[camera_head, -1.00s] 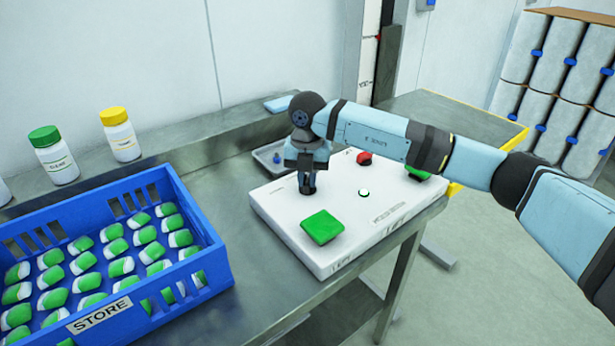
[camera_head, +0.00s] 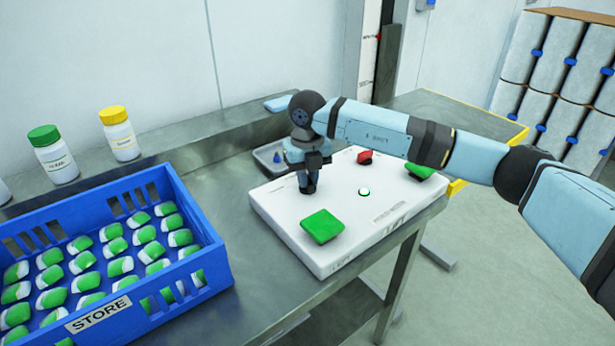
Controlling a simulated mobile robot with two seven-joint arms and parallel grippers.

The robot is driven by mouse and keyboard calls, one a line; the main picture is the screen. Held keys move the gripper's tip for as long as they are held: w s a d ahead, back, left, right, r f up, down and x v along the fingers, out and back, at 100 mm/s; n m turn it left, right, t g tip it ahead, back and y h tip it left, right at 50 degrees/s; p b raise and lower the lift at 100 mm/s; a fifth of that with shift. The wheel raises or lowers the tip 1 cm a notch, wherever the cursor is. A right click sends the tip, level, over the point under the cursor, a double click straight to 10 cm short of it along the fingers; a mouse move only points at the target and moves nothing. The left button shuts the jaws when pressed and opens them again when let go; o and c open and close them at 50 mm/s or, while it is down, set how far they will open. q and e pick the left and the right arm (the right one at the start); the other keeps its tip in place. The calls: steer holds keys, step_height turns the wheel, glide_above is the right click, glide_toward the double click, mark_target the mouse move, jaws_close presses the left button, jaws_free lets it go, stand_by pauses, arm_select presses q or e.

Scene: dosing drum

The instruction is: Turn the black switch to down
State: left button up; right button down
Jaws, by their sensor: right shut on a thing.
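My right gripper (camera_head: 308,188) points straight down at the back left part of the white panel (camera_head: 280,215). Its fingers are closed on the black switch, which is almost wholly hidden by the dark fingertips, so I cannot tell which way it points. A green square pad (camera_head: 322,226) lies in front of the gripper on the panel. A red part (camera_head: 365,157), a small white round button with a green edge (camera_head: 364,192) and a second green pad (camera_head: 419,171) are to the right. My left gripper is not in view.
A blue crate marked STORE (camera_head: 215,265) holding green and white packets stands left of the panel. Two white bottles, one green-capped (camera_head: 55,160) and one yellow-capped (camera_head: 122,142), stand behind it. A small grey tray (camera_head: 268,160) with a blue piece lies behind the gripper.

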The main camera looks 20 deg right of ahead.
steer(key=n, duration=0.3)
steer(key=shift+n, duration=0.4)
steer(key=n+b, duration=0.1)
steer(key=n, duration=0.2)
steer(key=shift+n, duration=2.6)
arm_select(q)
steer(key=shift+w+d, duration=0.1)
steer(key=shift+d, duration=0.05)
arm_select(e)
steer(key=shift+n, duration=0.3)
arm_select(q)
steer(key=shift+b, duration=0.3)
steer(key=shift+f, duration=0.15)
arm_select(e)
steer(key=c, duration=1.1)
jaws_free()
